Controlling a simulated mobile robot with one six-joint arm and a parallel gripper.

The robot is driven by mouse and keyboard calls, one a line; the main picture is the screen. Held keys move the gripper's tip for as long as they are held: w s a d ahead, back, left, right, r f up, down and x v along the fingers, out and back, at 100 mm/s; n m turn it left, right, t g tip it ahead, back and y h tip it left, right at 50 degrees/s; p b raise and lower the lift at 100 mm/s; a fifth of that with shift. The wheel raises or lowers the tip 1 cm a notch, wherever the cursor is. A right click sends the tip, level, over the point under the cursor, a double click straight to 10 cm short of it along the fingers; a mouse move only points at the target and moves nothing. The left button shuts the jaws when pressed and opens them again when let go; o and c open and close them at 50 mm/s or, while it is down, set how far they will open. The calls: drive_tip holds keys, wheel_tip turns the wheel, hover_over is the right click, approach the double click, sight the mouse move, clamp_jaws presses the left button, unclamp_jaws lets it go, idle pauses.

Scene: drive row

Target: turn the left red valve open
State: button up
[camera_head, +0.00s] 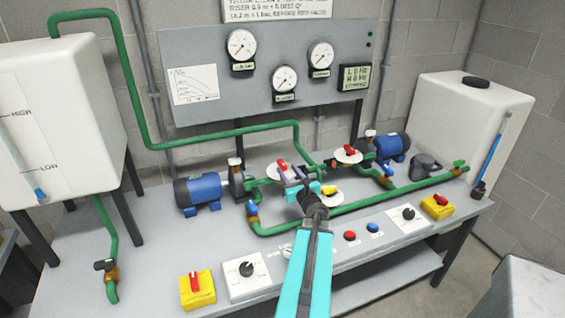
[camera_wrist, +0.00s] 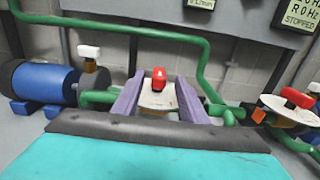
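The left red valve (camera_head: 283,165) has a short red handle over a white disc on the green pipework. In the wrist view the red handle (camera_wrist: 158,78) points roughly toward and away from the camera, over its pale disc (camera_wrist: 158,99). My gripper (camera_head: 293,175) has purple fingers and is at the valve, from the front. In the wrist view my gripper (camera_wrist: 160,86) is open, one finger on each side of the disc, with the handle seen between them. Whether the fingers touch the valve cannot be told. The lower valve body is hidden.
A second red valve (camera_head: 350,150) on a white disc is to the right. A yellow handle (camera_head: 330,190) is close to my gripper. Blue pumps (camera_head: 198,193) and green pipes (camera_head: 390,196) surround the valve. The front bench strip has switches and buttons (camera_head: 350,236).

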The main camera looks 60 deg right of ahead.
sight(282, 162)
drive_tip(key=shift+p+x, duration=0.9)
drive_tip(key=shift+x, duration=2.4)
clamp_jaws()
